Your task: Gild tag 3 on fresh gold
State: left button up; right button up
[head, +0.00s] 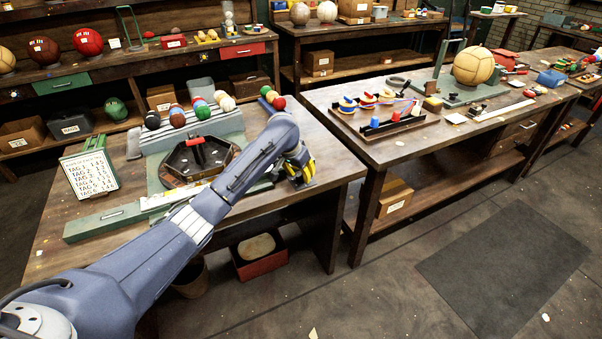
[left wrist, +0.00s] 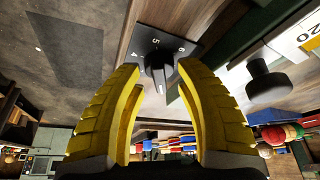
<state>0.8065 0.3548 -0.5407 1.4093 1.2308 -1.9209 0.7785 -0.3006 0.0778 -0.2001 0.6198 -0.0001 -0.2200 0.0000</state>
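A dark dial plate (left wrist: 178,42) with the numbers 4, 5 and 6 visible fills the top middle of the left wrist view. A white card (head: 90,175) listing several tags with numbers stands on the bench's left; the numbers are too small to read surely. My right gripper is out of view.
A black hexagonal fixture (head: 185,165) with a red-topped part sits mid-bench, several coloured balls behind it. A black round knob (left wrist: 268,82) is right of the dial in the left wrist view. The right bench (head: 400,150) holds trays and a large tan ball (head: 473,66).

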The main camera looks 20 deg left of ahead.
pick_arm(q)
jog(key=shift+c, duration=0.2)
grip_shut()
jog(key=shift+m, duration=0.3)
jog(key=m+h, duration=0.1)
jog(key=m, duration=0.1)
jog(key=m+g, duration=0.1)
jog(key=m, duration=0.2)
jog(key=shift+w+a+h, duration=0.1)
jog(key=shift+a+h, duration=0.05)
jog(key=shift+h, duration=0.25)
jog(key=m+g, duration=0.1)
jog(key=m, duration=0.2)
jog(key=m+g+h, duration=0.1)
jog(key=m, duration=0.2)
dwell(0.3)
jog(key=shift+o, duration=0.2)
grip_release()
jog(key=shift+w, duration=0.1)
